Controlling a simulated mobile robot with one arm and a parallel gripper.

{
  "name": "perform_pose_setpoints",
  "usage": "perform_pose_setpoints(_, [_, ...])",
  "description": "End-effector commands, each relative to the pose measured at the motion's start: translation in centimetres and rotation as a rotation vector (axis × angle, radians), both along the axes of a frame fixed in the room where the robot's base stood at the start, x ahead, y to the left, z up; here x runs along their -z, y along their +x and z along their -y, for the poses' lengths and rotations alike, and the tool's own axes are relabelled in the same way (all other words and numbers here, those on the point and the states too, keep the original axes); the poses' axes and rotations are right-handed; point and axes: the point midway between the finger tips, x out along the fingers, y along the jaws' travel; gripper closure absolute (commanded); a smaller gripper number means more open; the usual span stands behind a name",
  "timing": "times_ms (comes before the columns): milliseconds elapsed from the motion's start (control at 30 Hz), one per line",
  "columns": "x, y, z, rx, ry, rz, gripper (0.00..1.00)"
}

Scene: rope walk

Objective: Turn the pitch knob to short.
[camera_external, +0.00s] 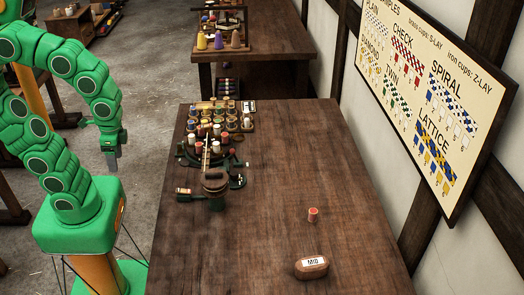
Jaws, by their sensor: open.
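A dark green braiding machine (238,182) stands at the left side of the long wooden table. A dark round part (214,186) rises at its near end. A small light piece (184,191) sits at its left. The pitch knob is too small or hidden; I cannot tell which part it is or its setting. My gripper (112,164) points down at the end of the green arm, left of the table and apart from the machine. It is open, and I see nothing in it.
Several coloured spools (222,122) crowd the machine's far side. A second table (270,45) stands behind, and a pattern board (430,90) hangs at right.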

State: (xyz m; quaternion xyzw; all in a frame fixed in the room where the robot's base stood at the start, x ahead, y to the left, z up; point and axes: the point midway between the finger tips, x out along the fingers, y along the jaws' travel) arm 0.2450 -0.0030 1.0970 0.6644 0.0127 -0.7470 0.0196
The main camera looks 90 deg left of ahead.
Motion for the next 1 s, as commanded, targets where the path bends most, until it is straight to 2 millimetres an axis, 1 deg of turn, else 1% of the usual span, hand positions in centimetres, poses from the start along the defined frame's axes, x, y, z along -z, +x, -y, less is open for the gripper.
perform_pose_setpoints(100, [-0.5,4.3,0.4,-0.071,-0.014,0.068,0.39])
perform_pose_setpoints(167, [-0.6,6.6,0.6,-0.112,-0.023,0.100,0.39])
perform_pose_setpoints(200, [-0.8,8.0,0.7,-0.135,-0.029,0.122,0.39])
perform_pose_setpoints(333, [-1.1,12.1,0.8,-0.180,-0.043,0.158,0.39])
perform_pose_setpoints(400, [-1.2,13.7,0.6,-0.181,-0.045,0.159,0.39])
perform_pose_setpoints(567, [-1.1,16.7,-0.1,-0.153,-0.041,0.136,0.39])
perform_pose_setpoints(767, [-0.6,20.1,-1.2,-0.109,-0.035,0.091,0.39])
perform_pose_setpoints(1000, [0.7,24.1,-2.8,-0.066,-0.032,0.039,0.39])
